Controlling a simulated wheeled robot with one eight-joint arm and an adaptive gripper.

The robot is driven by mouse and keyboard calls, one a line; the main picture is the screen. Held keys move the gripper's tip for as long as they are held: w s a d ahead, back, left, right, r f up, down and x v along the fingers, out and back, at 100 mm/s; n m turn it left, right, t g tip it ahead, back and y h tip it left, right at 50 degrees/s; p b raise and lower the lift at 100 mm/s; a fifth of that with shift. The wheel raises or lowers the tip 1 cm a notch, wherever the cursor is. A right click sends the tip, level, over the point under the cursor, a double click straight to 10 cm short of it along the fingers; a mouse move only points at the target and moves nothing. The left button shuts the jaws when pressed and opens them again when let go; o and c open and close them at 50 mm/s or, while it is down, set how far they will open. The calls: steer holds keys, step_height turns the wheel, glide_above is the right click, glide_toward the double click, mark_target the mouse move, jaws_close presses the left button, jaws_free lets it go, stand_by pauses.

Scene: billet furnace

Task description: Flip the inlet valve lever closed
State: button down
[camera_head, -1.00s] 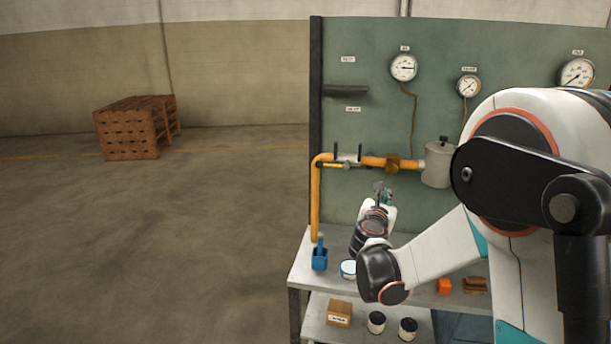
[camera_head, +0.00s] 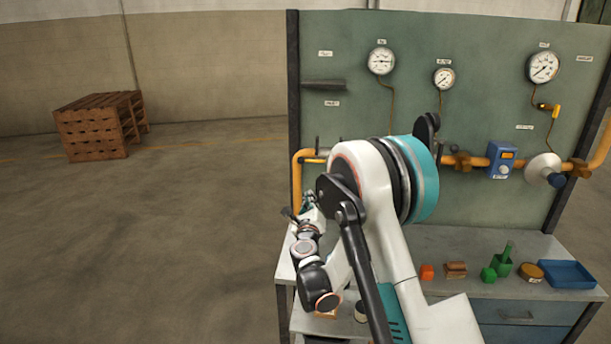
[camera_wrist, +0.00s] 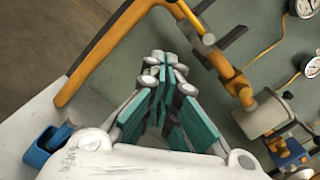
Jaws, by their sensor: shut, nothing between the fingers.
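My gripper (camera_wrist: 165,68) is shut and empty in the wrist view, with its teal fingers together below the orange pipe (camera_wrist: 100,55). A slim yellow lever (camera_wrist: 194,22) runs along the upper stretch of the pipe, beyond the fingertips and apart from them. In the head view, the pipe (camera_head: 296,172) bends at the left of the green panel, and the yellow lever (camera_head: 314,160) shows only in part there. My arm hides the rest of the valve. My gripper (camera_head: 291,214) is low at the panel's left edge, in front of the pipe's vertical part.
The bench (camera_head: 455,240) holds a blue tray (camera_head: 570,274), a green scoop (camera_head: 503,262) and small blocks. A blue holder (camera_wrist: 46,146) stands near the gripper. The floor at left is open, with a wooden crate (camera_head: 95,135) behind.

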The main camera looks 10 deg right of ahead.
mark_target(313, 161)
steer(key=shift+w, duration=0.1)
steer(key=w+r+b, duration=0.3)
steer(key=w+r, duration=0.1)
steer(key=w, duration=0.6)
steer(key=shift+w+d, duration=0.35)
steer(key=shift+d, duration=0.05)
